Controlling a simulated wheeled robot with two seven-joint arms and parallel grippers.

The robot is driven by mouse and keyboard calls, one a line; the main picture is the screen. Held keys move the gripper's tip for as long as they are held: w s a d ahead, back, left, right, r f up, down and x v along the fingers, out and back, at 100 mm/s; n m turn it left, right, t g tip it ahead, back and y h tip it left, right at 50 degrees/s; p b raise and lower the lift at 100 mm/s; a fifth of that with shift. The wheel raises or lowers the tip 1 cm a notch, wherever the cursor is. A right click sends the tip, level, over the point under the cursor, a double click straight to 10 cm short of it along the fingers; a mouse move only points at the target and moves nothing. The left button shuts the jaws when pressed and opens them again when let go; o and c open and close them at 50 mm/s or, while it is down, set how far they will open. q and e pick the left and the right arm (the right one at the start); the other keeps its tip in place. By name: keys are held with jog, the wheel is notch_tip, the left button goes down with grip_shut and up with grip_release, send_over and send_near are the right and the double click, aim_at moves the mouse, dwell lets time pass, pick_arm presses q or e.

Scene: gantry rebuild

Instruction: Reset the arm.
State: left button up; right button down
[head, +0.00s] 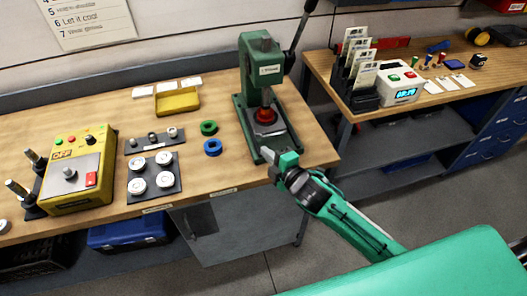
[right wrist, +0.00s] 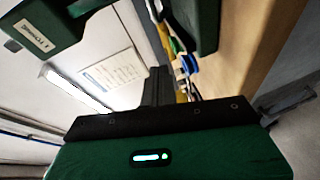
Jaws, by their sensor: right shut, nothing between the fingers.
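My right arm comes in from the lower right of the head view. Its gripper (head: 270,155) is shut and empty at the front edge of the wooden bench, just in front of the base of a green press (head: 262,70). I cannot tell if it touches the press. The press has a dark lever (head: 299,30) tilted up to the right, and a red round part (head: 265,115) sits under its ram. In the right wrist view the shut dark fingers (right wrist: 158,86) point forward, with green press parts (right wrist: 205,22) close by. My left gripper is not in view.
Left of the press are green and blue rings (head: 212,147), a yellow tray (head: 177,102), a dark plate with white discs (head: 154,178) and a yellow control box (head: 77,175). A second bench (head: 440,110) stands at the right. Open floor lies between the benches.

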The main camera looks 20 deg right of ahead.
jog(key=shift+s+d+f+b, duration=0.25)
jog(key=shift+s+d+b, duration=0.15)
jog(key=shift+s+d, duration=0.45)
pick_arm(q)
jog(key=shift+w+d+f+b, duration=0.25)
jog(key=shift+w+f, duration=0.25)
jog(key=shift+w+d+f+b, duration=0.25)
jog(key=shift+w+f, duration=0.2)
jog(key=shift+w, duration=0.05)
pick_arm(e)
jog(key=shift+a+r+v, duration=0.15)
jog(key=shift+v, duration=1.15)
jog(key=shift+a+r+v, duration=0.1)
jog(key=shift+r+v, duration=0.05)
jog(key=shift+v, duration=1.1)
